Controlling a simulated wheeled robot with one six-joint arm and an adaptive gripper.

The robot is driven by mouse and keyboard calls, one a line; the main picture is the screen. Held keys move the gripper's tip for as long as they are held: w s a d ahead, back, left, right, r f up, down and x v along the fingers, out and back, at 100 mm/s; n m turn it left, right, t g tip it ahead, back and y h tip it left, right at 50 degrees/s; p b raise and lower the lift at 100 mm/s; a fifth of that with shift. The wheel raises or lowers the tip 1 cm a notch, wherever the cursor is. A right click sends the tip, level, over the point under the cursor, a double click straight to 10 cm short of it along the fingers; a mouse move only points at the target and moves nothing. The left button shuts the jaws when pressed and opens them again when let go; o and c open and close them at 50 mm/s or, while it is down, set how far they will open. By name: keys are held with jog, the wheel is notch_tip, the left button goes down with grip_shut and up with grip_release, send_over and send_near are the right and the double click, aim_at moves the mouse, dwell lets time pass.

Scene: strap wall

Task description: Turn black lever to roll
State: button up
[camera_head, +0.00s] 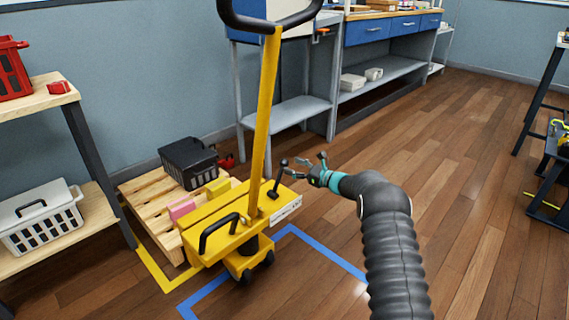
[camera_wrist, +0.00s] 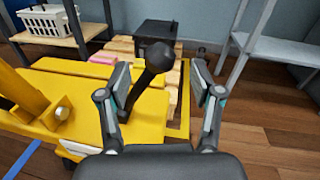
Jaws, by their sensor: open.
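The black lever (camera_head: 276,178) stands tilted on the yellow pallet truck (camera_head: 220,226), close to its yellow handle post. It has a round knob at its top. My gripper (camera_head: 301,170) is open just to the right of the lever in the head view. In the wrist view the lever's knob (camera_wrist: 160,57) shows between the fingers of my gripper (camera_wrist: 160,85), nearer the left finger. The lever's lower part is partly hidden by the left finger. I cannot tell whether that finger touches it. A white label on the truck is too small to read.
A wooden pallet (camera_head: 140,193) holds a black crate (camera_head: 188,160) and small pink and yellow blocks. The tall handle (camera_head: 264,110) rises left of my gripper. A shelf with a white basket (camera_head: 40,216) stands at left, a workbench (camera_head: 285,113) behind.

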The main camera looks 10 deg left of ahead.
aim_at(284, 163)
jog(key=shift+x, duration=2.4)
grip_shut()
